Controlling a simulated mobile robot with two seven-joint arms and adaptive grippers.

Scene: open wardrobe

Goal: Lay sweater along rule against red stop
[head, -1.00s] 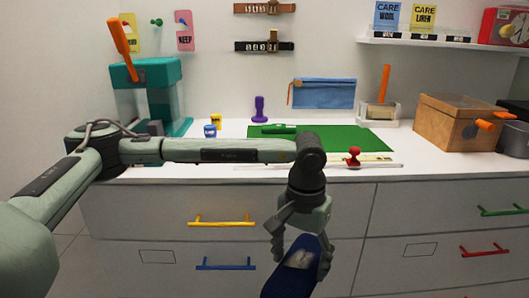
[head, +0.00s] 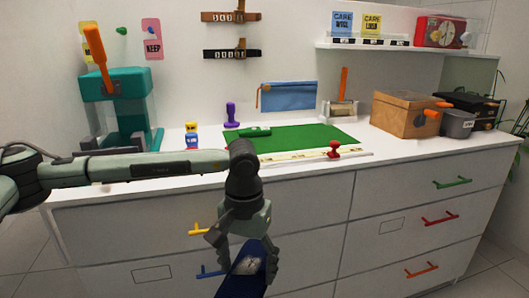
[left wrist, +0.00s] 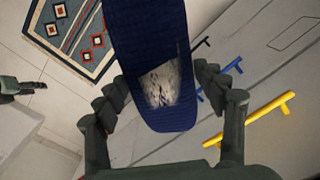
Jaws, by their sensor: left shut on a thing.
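The sweater (head: 240,285) is a dark blue folded bundle with a pale mottled patch. It hangs in my left gripper (head: 246,258), in front of the drawers and below the counter top. In the left wrist view the sweater (left wrist: 150,40) sits between the two fingers, one on each side; its far end is cut off by the picture edge. The rule (head: 295,157) is a pale strip along the counter's front edge. The red stop (head: 334,150) stands near its right end. A dark gripper-like part at the left of the wrist view may be my right gripper (left wrist: 22,87).
A green mat (head: 310,137) lies behind the rule. A teal press (head: 118,100) stands at the left of the counter. A wooden box (head: 404,113) stands at the right. Coloured drawer handles stick out below. A patterned rug (left wrist: 75,32) lies on the floor.

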